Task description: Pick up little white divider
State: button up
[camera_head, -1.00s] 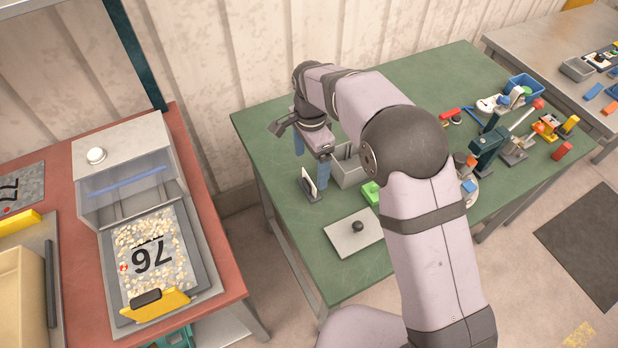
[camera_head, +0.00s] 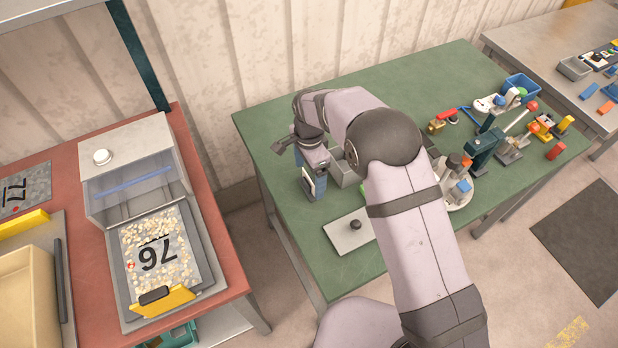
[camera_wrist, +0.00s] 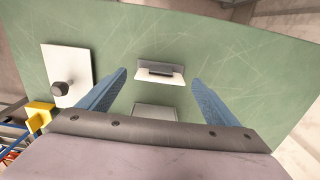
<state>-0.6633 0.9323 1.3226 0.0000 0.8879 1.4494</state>
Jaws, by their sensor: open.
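The little white divider (camera_head: 307,182) stands in a small stand near the left edge of the green table. In the wrist view the divider (camera_wrist: 148,77) shows from above as a pale piece with a dark strip, between the two blue fingers and a little beyond their tips. My gripper (camera_head: 306,171) is over the stand. In the wrist view my gripper (camera_wrist: 159,76) is open, with nothing between its fingers. The finger in front partly hides the divider in the head view, and I cannot tell whether they touch.
A light plate with a black knob (camera_head: 349,234) lies toward the table's front. Several tools and a blue bin (camera_head: 522,85) are at the right. The back of the green table (camera_head: 370,82) is clear.

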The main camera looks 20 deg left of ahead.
aim_at(309, 177)
jog(key=shift+f, duration=0.95)
jog(key=c, duration=1)
jog(key=shift+c, duration=0.2)
jog(key=shift+r, duration=0.1)
notch_tip(309, 177, up, 10)
jog(key=b, duration=0.3)
jog(key=w+d+f+p, duration=0.1)
jog(key=w+d+p, duration=0.4)
jog(key=w+d, duration=0.5)
jog(key=shift+w+d+f, duration=0.15)
jog(key=shift+w+d, duration=0.15)
